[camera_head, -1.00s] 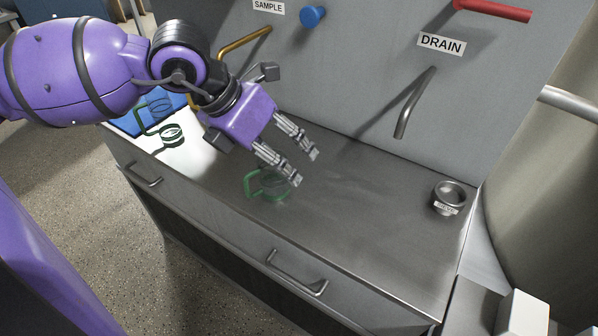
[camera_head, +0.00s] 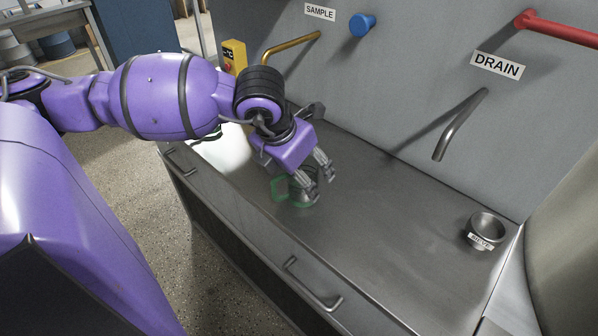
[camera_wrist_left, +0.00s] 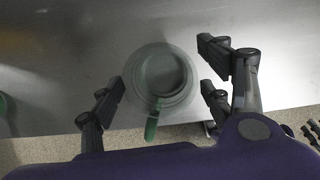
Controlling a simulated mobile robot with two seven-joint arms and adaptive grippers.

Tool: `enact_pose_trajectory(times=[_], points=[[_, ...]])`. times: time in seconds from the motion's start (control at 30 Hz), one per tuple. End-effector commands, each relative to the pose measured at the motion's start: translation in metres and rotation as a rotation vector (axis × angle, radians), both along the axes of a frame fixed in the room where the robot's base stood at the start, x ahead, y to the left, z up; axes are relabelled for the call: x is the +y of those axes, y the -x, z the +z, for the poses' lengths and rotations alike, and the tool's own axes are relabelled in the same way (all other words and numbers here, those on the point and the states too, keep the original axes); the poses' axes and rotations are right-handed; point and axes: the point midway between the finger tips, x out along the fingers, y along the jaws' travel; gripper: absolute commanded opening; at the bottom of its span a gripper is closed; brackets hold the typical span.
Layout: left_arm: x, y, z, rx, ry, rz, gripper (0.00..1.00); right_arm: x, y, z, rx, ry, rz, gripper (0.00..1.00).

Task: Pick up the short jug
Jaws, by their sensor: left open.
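The short jug is clear with a green rim and a green handle (camera_head: 281,189). It stands on the steel counter in the head view, partly hidden by my fingers. In the left wrist view the jug (camera_wrist_left: 160,82) is seen from above, its handle pointing down the picture. My left gripper (camera_head: 321,185) is open over the jug. In the left wrist view its fingers (camera_wrist_left: 161,84) lie on either side of the jug, with visible gaps. I cannot tell how far the fingertips reach down its side. My right gripper is not in view.
Another green-trimmed vessel (camera_head: 213,133) is mostly hidden behind my left arm. A labelled metal cup (camera_head: 487,227) stands at the counter's right end. Taps stick out from the wall, including the drain spout (camera_head: 460,125). The counter's middle (camera_head: 390,215) is clear.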

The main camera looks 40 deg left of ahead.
Motion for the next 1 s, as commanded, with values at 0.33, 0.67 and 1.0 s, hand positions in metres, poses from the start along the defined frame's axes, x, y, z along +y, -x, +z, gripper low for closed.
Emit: enact_pose_trajectory(times=[0.33,0.67,1.0], points=[[0.0,-0.0009,-0.0014,-0.001,0.0,-0.001,0.58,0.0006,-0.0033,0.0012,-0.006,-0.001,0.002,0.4],[0.0,-0.0011,-0.0009,-0.002,0.0,-0.001,0.18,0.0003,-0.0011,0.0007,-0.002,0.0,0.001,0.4],[0.0002,-0.0016,0.0043,-0.003,-0.001,-0.001,0.18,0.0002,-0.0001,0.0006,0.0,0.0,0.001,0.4]])
